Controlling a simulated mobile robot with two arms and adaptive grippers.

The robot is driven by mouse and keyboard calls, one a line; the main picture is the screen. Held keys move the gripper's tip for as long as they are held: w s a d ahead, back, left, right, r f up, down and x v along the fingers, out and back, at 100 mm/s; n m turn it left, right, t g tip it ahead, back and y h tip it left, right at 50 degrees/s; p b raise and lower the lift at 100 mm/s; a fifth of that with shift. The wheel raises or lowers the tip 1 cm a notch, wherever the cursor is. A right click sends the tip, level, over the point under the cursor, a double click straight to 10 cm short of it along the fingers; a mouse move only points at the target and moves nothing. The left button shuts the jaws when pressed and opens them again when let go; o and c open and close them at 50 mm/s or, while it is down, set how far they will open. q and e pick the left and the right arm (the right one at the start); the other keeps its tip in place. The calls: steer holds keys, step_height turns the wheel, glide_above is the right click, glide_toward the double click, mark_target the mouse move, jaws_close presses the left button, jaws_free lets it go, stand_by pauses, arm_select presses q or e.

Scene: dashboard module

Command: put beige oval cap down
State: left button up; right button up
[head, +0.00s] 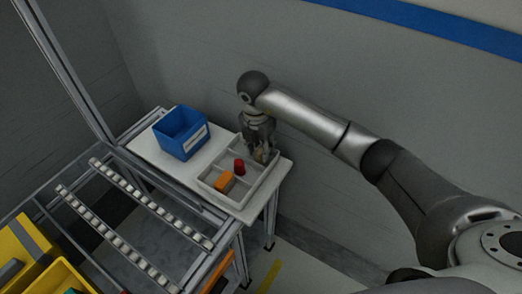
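My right gripper (261,150) points down over the back right part of the light grey divided tray (208,182). A small tan patch, likely the beige oval cap (261,156), shows at its fingertips. The fingers hide most of it, and I cannot tell whether they are shut on it or whether it touches the tray floor. My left gripper is not in view.
In the tray are a red piece (239,166) and an orange block (224,181). A blue bin (181,132) stands on the white table (147,151) to the left. A roller rack (135,225) lies in front, with yellow bins (59,278) at lower left.

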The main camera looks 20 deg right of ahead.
mark_target(258, 153)
step_height(258, 153, up, 10)
steer(key=b, duration=0.1)
steer(key=shift+s+a, duration=0.35)
steer(key=shift+a, duration=0.1)
